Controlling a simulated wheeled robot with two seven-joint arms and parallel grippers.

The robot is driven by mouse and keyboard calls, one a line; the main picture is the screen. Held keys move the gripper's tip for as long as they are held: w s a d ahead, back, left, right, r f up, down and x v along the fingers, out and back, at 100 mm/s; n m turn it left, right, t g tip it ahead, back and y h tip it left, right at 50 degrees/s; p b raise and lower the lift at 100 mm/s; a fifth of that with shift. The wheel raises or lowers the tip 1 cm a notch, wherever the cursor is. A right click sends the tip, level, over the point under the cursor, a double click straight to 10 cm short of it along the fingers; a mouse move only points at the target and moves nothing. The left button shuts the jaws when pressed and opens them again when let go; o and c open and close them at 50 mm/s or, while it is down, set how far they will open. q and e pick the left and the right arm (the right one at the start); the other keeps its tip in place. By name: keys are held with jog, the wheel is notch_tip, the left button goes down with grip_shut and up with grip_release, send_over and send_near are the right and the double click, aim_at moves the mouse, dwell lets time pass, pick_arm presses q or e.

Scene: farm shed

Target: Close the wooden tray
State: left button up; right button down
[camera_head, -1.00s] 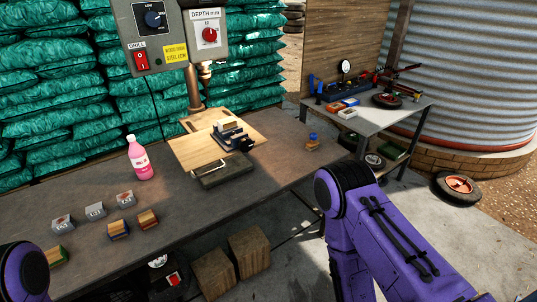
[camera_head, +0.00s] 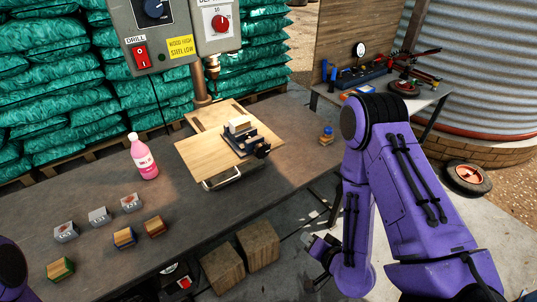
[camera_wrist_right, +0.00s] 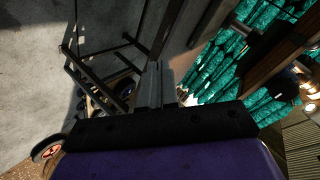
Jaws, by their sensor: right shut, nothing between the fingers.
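The light wooden tray (camera_head: 203,155) lies on the workbench below the drill, with a metal handle (camera_head: 222,180) along its front edge. A dark vise (camera_head: 262,151) stands on its right part and holds a pale block (camera_head: 239,125). A second wooden board (camera_head: 215,117) lies behind it. My right gripper (camera_head: 317,246) is in front of the bench, low and to the right of the tray, apart from it. In the right wrist view the right gripper (camera_wrist_right: 160,75) shows shut fingers with nothing between them. My left gripper is out of view.
A pink bottle (camera_head: 145,160) and several small blocks stand on the bench (camera_head: 190,210) left of the tray. A small stacked item (camera_head: 326,136) sits at its right. A side table with tools (camera_head: 385,80) is at back right.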

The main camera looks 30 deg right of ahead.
aim_at(266, 155)
jog(key=w+r+m+t+y+p, duration=0.1)
jog(key=w+r+m+t, duration=0.15)
jog(key=r, duration=0.55)
jog(key=w+r+m+t+y+p, duration=0.1)
jog(key=w+r+m+t+y, duration=0.2)
jog(key=r, duration=0.5)
jog(key=shift+t+h, duration=0.55)
jog(key=shift+h, duration=0.15)
jog(key=w+b, duration=0.1)
jog(key=w, duration=0.3)
jog(key=w+a+b, duration=0.1)
jog(key=w+b, duration=0.1)
jog(key=w, duration=0.2)
jog(key=w+a+b, duration=0.1)
jog(key=w+b, duration=0.1)
jog(key=w, duration=0.2)
jog(key=shift+w, duration=0.3)
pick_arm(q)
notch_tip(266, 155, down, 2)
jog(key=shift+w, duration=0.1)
pick_arm(e)
jog(key=shift+w+a, duration=0.2)
jog(key=shift+w, duration=0.15)
